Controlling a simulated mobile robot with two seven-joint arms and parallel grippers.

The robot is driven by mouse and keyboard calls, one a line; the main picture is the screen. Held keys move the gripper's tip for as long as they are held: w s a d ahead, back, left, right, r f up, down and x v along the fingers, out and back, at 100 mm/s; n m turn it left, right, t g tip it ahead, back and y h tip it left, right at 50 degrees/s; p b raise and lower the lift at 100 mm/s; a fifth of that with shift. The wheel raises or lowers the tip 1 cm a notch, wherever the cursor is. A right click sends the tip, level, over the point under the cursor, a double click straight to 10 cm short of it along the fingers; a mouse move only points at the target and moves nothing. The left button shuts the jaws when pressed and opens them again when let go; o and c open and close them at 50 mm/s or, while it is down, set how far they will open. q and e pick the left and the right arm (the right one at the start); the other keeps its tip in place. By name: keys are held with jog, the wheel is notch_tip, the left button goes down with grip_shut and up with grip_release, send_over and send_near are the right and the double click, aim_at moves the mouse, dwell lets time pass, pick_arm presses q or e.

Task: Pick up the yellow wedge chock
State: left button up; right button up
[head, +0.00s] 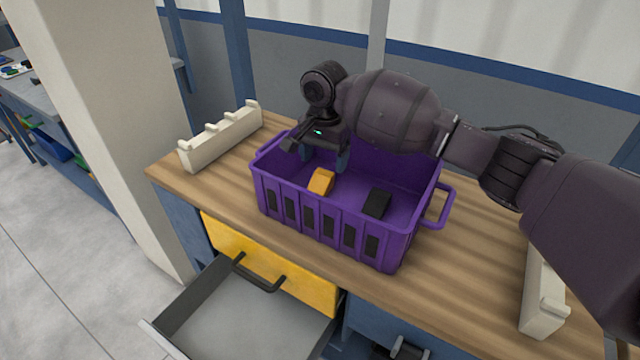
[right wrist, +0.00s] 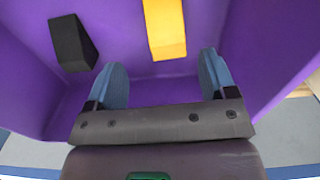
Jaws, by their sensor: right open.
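The yellow wedge chock (head: 321,181) lies on the floor of the purple crate (head: 331,231), towards its left side. It also shows in the right wrist view (right wrist: 165,28), at the top, partly cut off by the frame edge. My right gripper (head: 325,162) reaches down into the crate just behind the chock. In the right wrist view its two blue fingers (right wrist: 163,80) are spread apart with nothing between them, and the chock lies beyond the fingertips. A black wedge (head: 377,204) lies to the right in the crate. My left gripper is not in view.
The crate stands on a wooden worktop (head: 463,258). A cream notched rack (head: 222,136) lies behind left and another (head: 543,290) at the right. A yellow-fronted drawer (head: 240,315) is open below the front edge. The crate walls surround my right gripper.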

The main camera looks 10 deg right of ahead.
aim_at(320, 180)
jog(key=shift+f, duration=0.75)
jog(key=shift+a+f, duration=0.1)
jog(key=shift+f, duration=0.25)
jog(key=f, duration=0.1)
jog(key=f+b, duration=0.1)
jog(key=f, duration=0.1)
jog(key=f+b, duration=0.1)
jog(key=shift+w+a+f, duration=0.2)
jog(key=shift+a+f, duration=0.1)
jog(key=shift+f, duration=0.05)
jog(key=shift+r, duration=0.2)
jog(key=shift+c, duration=0.5)
jog(key=c, duration=0.9)
jog(key=shift+c, duration=0.2)
jog(key=shift+r, duration=0.1)
